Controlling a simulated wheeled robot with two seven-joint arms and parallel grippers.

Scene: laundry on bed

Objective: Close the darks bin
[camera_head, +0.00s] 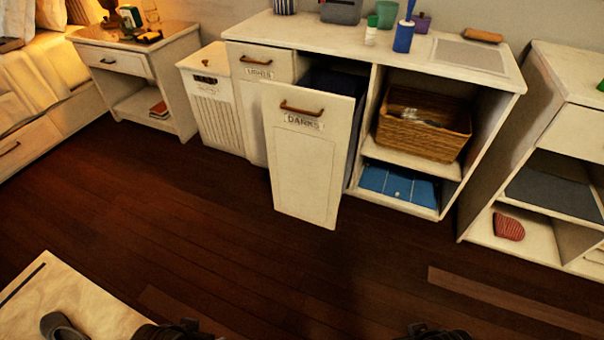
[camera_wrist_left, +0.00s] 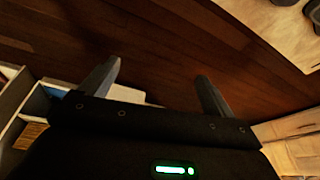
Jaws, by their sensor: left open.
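The darks bin (camera_head: 304,172) is a cream pull-out front with a brown handle (camera_head: 302,107) and a "DARKS" label. In the head view it stands pulled out from the white cabinet (camera_head: 400,45), with a dark opening behind its front. My left gripper (camera_wrist_left: 158,82) is open and empty in the left wrist view, above the dark wood floor, with its two fingers apart. The bin is not clearly seen in that view. In the head view only dark parts of my arms show at the bottom edge, far from the bin. My right gripper's fingers are not visible.
Left of the darks bin are another labelled bin front (camera_head: 262,67), shut, and a white hamper (camera_head: 212,105). A wicker basket (camera_head: 424,122) and blue item (camera_head: 398,184) fill the right shelves. A low pale surface (camera_head: 75,305) is at lower left. Floor before the bin is clear.

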